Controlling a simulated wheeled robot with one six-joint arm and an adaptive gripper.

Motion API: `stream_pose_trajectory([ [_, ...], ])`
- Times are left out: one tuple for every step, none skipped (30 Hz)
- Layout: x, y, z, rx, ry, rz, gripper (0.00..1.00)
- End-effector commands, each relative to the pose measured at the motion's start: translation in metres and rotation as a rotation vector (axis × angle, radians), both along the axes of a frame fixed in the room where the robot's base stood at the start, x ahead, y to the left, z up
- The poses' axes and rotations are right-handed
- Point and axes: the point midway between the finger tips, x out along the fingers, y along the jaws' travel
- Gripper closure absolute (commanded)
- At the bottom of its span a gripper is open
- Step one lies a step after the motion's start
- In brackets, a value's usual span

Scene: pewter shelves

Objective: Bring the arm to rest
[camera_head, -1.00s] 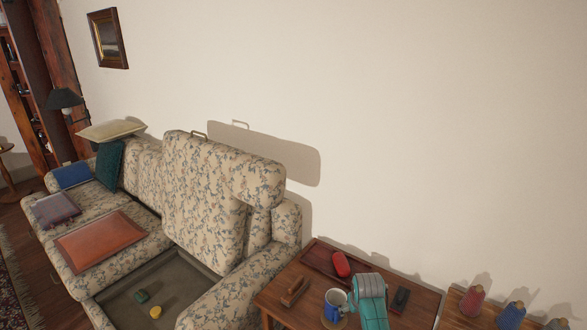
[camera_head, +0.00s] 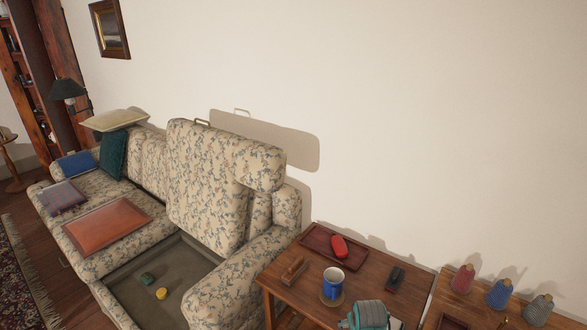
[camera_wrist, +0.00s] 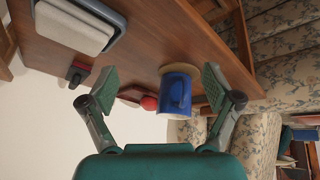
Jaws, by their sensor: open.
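My gripper (camera_wrist: 158,88) is open in the wrist view, with its two fingers spread wide and nothing held. Beyond the gap between the fingers, a blue mug (camera_wrist: 178,92) stands on a round coaster. In the head view the mug (camera_head: 332,284) is upright on the wooden side table (camera_head: 295,303), clear of my arm. My teal and grey arm end (camera_head: 369,315) shows at the bottom edge of the head view, nearer and to the right of the mug.
The side table also holds a tray (camera_head: 314,240) with a red object (camera_head: 339,246), a wooden block (camera_head: 292,268) and a black object (camera_head: 395,279). A floral sofa (camera_head: 205,190) is left. The wall (camera_head: 430,130) is behind.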

Motion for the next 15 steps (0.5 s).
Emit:
stream_pose_trajectory([
  [-0.011, 0.0, -0.009, 0.002, -0.008, -0.001, 0.11],
  [-0.017, 0.001, -0.013, 0.003, -0.015, -0.002, 0.11],
  [-0.025, 0.001, -0.019, 0.005, -0.027, -0.003, 0.11],
  [-0.033, 0.001, -0.024, 0.007, -0.036, -0.003, 0.11],
  [-0.041, 0.002, -0.029, 0.008, -0.047, -0.004, 0.11],
  [-0.053, 0.002, -0.036, 0.011, -0.063, -0.005, 0.11],
  [-0.063, 0.003, -0.04, 0.013, -0.075, -0.007, 0.11],
  [-0.072, 0.003, -0.044, 0.015, -0.088, -0.007, 0.11],
  [-0.085, 0.003, -0.05, 0.018, -0.106, -0.008, 0.11],
  [-0.094, 0.004, -0.053, 0.02, -0.12, -0.01, 0.11],
  [-0.104, 0.004, -0.056, 0.022, -0.133, -0.01, 0.11],
  [-0.117, 0.005, -0.06, 0.025, -0.149, -0.012, 0.11],
  [-0.126, 0.005, -0.062, 0.027, -0.163, -0.013, 0.11],
  [-0.136, 0.005, -0.064, 0.029, -0.176, -0.014, 0.11],
  [-0.15, 0.006, -0.066, 0.032, -0.192, -0.016, 0.11],
])
